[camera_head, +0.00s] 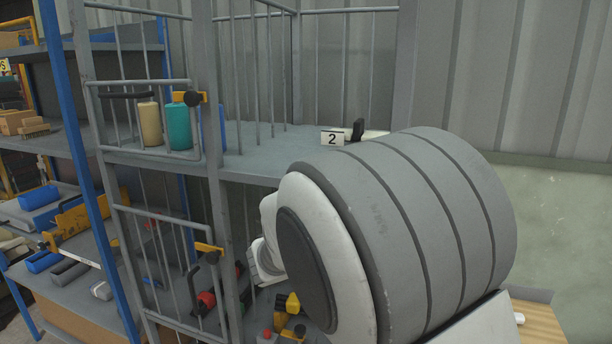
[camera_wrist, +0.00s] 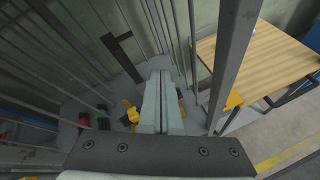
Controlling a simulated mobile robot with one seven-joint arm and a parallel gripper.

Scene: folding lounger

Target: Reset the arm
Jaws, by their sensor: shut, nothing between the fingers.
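My gripper (camera_wrist: 161,98) shows in the wrist view, its two pale fingers pressed together with nothing between them. It points down towards a grey shelf (camera_wrist: 72,108) inside a barred metal cage, with bars close on both sides. Yellow items (camera_wrist: 131,113) lie on the shelf beside the fingers. I cannot tell whether the fingers touch anything. In the head view my large grey and white arm fills the right middle and hides part of the cage. The fingers cannot be made out there.
The cage's grey bars (camera_head: 215,190) and upper shelf (camera_head: 252,150) stand close to my arm. Beige (camera_head: 150,124) and teal (camera_head: 178,126) cylinders stand on that shelf. A blue-framed rack (camera_head: 72,120) is at left. A wooden table (camera_wrist: 265,60) stands right of the cage.

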